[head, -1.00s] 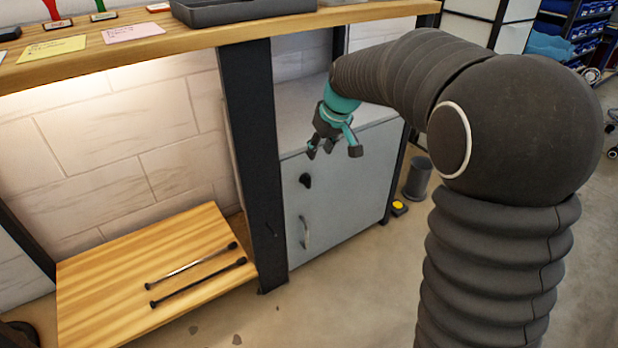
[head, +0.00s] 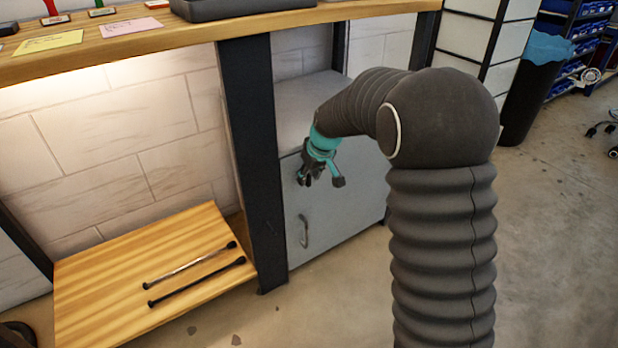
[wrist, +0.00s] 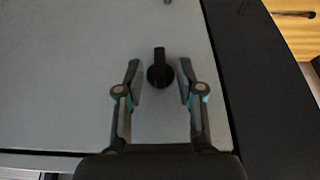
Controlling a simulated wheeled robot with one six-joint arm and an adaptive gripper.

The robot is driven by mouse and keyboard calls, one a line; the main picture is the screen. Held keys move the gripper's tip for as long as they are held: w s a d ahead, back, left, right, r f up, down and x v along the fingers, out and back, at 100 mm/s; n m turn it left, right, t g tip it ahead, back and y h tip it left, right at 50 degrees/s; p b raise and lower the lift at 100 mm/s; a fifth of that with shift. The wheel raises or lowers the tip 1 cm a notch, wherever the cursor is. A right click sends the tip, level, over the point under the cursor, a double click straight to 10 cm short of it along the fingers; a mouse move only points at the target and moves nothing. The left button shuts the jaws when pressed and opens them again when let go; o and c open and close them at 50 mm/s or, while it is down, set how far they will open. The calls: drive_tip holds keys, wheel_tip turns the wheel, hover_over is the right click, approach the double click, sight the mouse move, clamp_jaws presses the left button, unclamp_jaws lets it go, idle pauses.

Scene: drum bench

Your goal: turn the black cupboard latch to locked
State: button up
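The black cupboard latch (wrist: 159,70) is a round knob with a raised grip on the grey cupboard door (wrist: 90,60). In the wrist view its grip runs up and down the picture. My gripper (wrist: 159,82) is open, with one finger on each side of the latch and a gap to each. I cannot tell how far the fingertips are from the door. In the head view my gripper (head: 318,178) is at the upper left of the cupboard door (head: 345,210) and mostly hides the latch.
A curved door handle (head: 303,231) is below the latch. A dark bench post (head: 255,170) stands just left of the cupboard. Two rods (head: 195,274) lie on the low wooden shelf (head: 90,300). A black bin (head: 530,95) stands at the back right.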

drive_tip(key=shift+w+a+f, duration=0.1)
drive_tip(key=shift+f, duration=0.3)
clamp_jaws()
drive_tip(key=y, duration=0.1)
drive_tip(key=g+y+b, duration=0.1)
drive_tip(key=y, duration=0.1)
drive_tip(key=shift+w+d+f+m+b, duration=0.1)
drive_tip(key=shift+w+d+m+b, duration=0.2)
drive_tip(key=shift+m, duration=0.1)
drive_tip(key=g+y, duration=0.1)
drive_tip(key=y, duration=0.1)
drive_tip(key=m+g+y+b, duration=0.1)
drive_tip(key=shift+w+d+f+g+y, duration=0.15)
drive_tip(key=shift+d+g+y, duration=0.1)
drive_tip(key=shift+g+y, duration=0.05)
drive_tip(key=y, duration=0.1)
drive_tip(key=g+y, duration=0.1)
drive_tip(key=m+y, duration=0.1)
drive_tip(key=y, duration=0.1)
drive_tip(key=shift+w+d+f+g, duration=0.1)
drive_tip(key=shift+d+f+g, duration=0.05)
drive_tip(key=shift+f+g, duration=0.15)
drive_tip(key=shift+f+m+g+y, duration=0.2)
drive_tip(key=shift+m+g+y, duration=0.4)
drive_tip(key=shift+y, duration=1)
